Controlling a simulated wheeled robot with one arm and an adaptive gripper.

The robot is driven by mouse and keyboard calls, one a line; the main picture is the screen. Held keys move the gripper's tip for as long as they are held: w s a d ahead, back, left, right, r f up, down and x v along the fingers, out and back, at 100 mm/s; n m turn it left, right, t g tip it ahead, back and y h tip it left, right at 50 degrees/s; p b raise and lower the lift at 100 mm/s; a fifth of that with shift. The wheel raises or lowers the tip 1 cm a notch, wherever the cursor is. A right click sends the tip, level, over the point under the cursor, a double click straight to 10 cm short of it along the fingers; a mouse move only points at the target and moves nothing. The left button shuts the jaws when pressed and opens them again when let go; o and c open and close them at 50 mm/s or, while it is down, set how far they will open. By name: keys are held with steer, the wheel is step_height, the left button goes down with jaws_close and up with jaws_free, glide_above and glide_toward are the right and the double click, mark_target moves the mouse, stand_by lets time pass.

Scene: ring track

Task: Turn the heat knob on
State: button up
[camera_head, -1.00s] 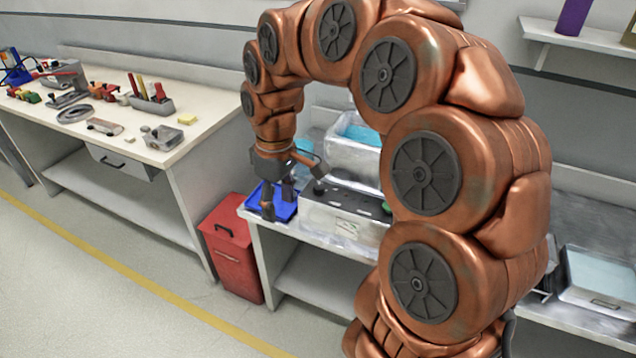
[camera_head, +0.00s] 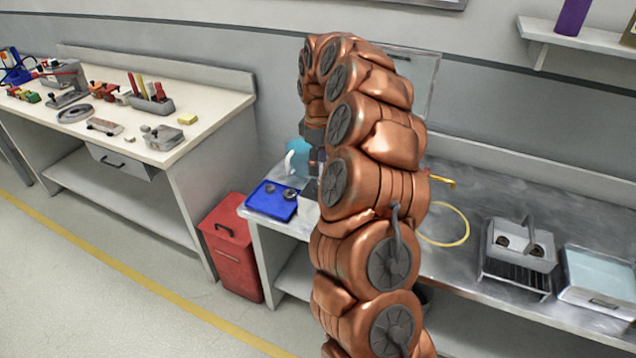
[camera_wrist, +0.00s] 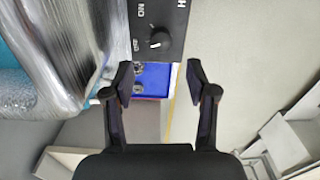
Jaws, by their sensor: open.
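The dark heat knob (camera_wrist: 159,39) sits on a black panel (camera_wrist: 172,14) at the top middle of the wrist view. White lettering reading ON is above and left of it, with another small label at its left. The knob's exact setting is hard to tell. My gripper (camera_wrist: 160,80) is open and empty, its two fingertips apart just below the knob in that picture, not touching it. In the head view my gripper (camera_head: 312,185) is mostly hidden behind my arm, which also covers the panel and knob.
A blue tray (camera_head: 262,205) with small round parts lies on the bench's left end; it also shows between my fingers in the wrist view (camera_wrist: 155,82). A shiny metal casing (camera_wrist: 65,50) is left of the panel. A red bin (camera_head: 232,262) stands on the floor.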

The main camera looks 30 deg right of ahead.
mark_target(318, 185)
step_height(318, 185, down, 8)
steer(key=shift+a+r+p, duration=0.1)
steer(key=shift+r+p, duration=0.15)
steer(key=shift+p, duration=0.8)
jaws_close()
